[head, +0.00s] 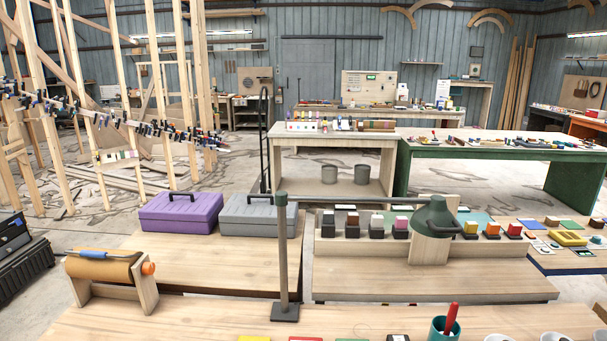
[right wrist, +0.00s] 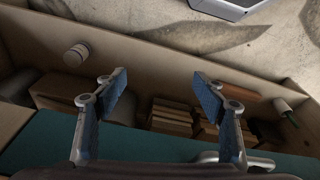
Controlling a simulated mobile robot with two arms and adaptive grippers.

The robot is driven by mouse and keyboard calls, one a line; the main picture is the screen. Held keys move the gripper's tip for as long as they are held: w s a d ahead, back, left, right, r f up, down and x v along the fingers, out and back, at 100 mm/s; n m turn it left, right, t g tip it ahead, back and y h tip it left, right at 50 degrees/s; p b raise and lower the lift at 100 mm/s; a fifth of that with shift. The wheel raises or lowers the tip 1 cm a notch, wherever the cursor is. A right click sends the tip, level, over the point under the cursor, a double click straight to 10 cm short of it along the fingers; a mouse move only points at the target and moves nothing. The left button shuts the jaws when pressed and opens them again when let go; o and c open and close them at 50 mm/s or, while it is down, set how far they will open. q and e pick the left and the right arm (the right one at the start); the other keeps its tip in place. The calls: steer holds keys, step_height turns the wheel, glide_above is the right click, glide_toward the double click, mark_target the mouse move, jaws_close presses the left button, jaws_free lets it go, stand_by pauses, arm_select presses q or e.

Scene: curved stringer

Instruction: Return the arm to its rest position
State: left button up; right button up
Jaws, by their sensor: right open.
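My right gripper (right wrist: 160,90) is open in the right wrist view, with its two blue-padded fingers wide apart and nothing between them. Beyond the fingers is a wooden compartment with a long raised edge (right wrist: 190,62), holding stacked wooden blocks (right wrist: 172,116). A teal surface (right wrist: 60,150) lies below the fingers, close to them in the picture. I cannot tell whether the gripper touches anything. Neither gripper nor arm shows in the head view.
In the head view, the front bench (head: 190,322) carries a dark post (head: 283,260), a paper roll holder (head: 110,272) and a teal cup (head: 445,329). Concrete floor (head: 120,205) is partly clear.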

steer(key=s+d+f+b, duration=0.1)
steer(key=s+f+b, duration=0.1)
steer(key=s+f, duration=0.7)
steer(key=s+d+f+g+b, duration=0.1)
steer(key=s+d+f+b, duration=0.1)
steer(key=s+f, duration=0.8)
step_height(320, 180, down, 8)
steer(key=shift+d+f+g+b, duration=0.2)
steer(key=shift+f+g+b, duration=0.1)
steer(key=shift+b, duration=0.35)
